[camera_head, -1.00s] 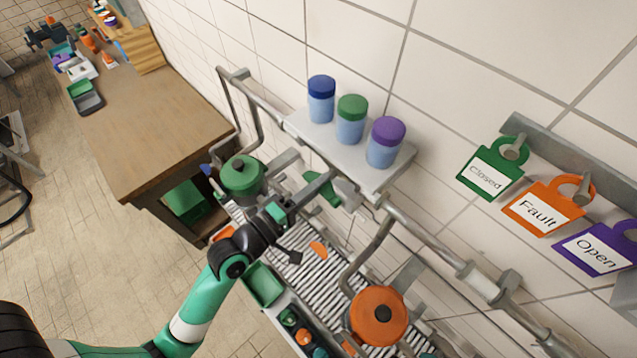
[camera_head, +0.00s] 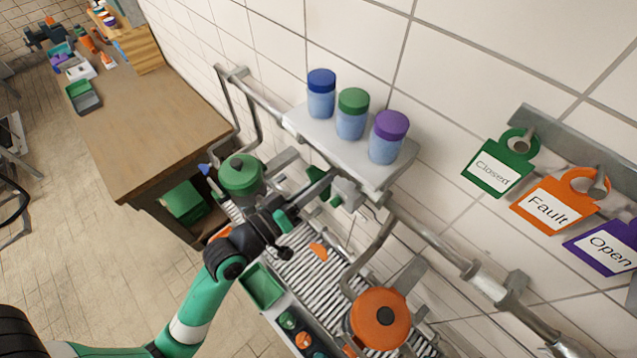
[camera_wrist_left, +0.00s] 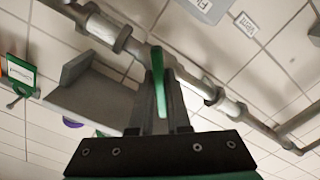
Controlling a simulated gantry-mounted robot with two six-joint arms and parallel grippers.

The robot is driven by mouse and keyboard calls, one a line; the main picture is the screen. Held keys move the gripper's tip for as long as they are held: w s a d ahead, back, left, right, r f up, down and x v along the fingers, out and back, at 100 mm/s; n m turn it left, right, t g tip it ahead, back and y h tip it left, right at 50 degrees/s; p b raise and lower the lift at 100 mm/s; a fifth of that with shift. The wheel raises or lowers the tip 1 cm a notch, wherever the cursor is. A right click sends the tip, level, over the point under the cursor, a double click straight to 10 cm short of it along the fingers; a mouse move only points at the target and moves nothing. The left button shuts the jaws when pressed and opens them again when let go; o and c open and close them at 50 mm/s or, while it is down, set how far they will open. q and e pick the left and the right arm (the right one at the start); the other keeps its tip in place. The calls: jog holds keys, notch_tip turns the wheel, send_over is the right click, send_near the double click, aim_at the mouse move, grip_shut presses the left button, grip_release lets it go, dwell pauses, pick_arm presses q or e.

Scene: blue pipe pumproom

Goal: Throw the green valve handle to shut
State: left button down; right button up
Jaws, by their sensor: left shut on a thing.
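The green valve handle (camera_head: 318,186) is on the pipework below the white shelf, left of a grey block on the pipe. My left gripper (camera_head: 303,204) reaches it from the lower left. In the left wrist view the green handle (camera_wrist_left: 162,90) runs lengthwise between the two dark fingers of the left gripper (camera_wrist_left: 160,78), which are shut on it. The fingers and the pipe hide part of the handle. My right gripper is in neither view.
A wall pipe (camera_head: 430,235) runs beside the handle. The shelf (camera_head: 345,150) holds three capped jars. A green-lidded pot (camera_head: 240,176) and an orange-lidded pot (camera_head: 379,318) stand either side of the arm. Closed, Fault and Open tags (camera_head: 500,168) hang at right.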

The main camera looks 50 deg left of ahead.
pick_arm(q)
jog(key=m+b, duration=0.1)
jog(key=m, duration=0.3)
jog(key=shift+m+b, duration=0.55)
jog(key=shift+m, duration=1.25)
jog(key=c, duration=0.9)
grip_release()
jog(key=shift+s, duration=0.1)
